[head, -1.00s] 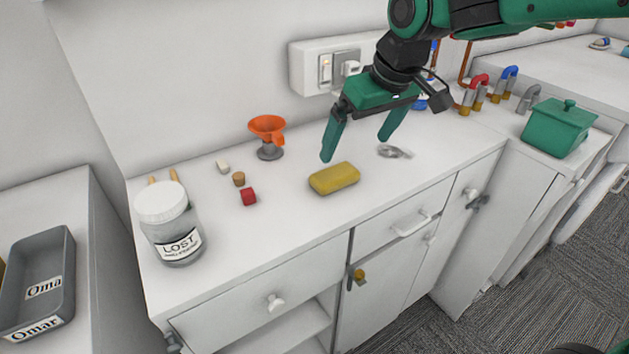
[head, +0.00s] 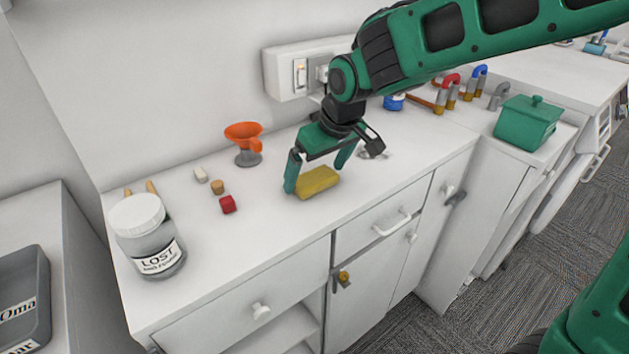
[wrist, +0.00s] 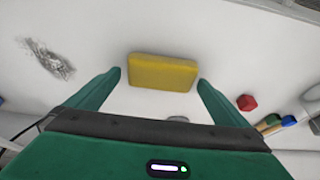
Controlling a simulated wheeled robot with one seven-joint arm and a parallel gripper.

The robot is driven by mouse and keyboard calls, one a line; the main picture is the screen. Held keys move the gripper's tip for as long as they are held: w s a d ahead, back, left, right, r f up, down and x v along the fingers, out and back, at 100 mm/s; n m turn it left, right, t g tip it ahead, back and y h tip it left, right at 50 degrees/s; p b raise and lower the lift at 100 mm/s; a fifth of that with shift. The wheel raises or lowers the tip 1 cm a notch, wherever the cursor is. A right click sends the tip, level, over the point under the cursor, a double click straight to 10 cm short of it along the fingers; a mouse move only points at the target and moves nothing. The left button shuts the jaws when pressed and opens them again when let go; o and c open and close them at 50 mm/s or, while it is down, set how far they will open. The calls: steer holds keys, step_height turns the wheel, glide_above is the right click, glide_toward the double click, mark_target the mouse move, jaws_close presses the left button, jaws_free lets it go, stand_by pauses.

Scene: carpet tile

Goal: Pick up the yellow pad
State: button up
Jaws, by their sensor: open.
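The yellow pad (head: 318,184) lies flat on the white counter in the head view. My gripper (head: 316,183) is open and low over the counter at the pad, with one green finger at the pad's left end and the other behind its right part. In the wrist view, the pad (wrist: 162,72) lies ahead between the two open fingertips (wrist: 159,78), its long side across the gap. It appears a little beyond the tips. I cannot tell whether either finger touches it.
A grey silvery item (head: 376,152) lies behind my gripper. A socket box (head: 292,74) is on the wall.

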mark_target(316, 177)
steer(key=shift+f, duration=0.25)
steer(key=c, duration=1)
steer(key=shift+w+r, duration=0.1)
steer(key=shift+r, duration=0.35)
step_height(316, 177, up, 4)
steer(key=shift+f, duration=0.2)
steer(key=s+a+r, duration=0.2)
steer(key=s, duration=0.1)
steer(key=s+a+r, duration=0.2)
steer(key=a, duration=0.1)
steer(key=s+a+r, duration=0.2)
steer(key=s+a, duration=0.1)
steer(key=shift+s+r, duration=0.3)
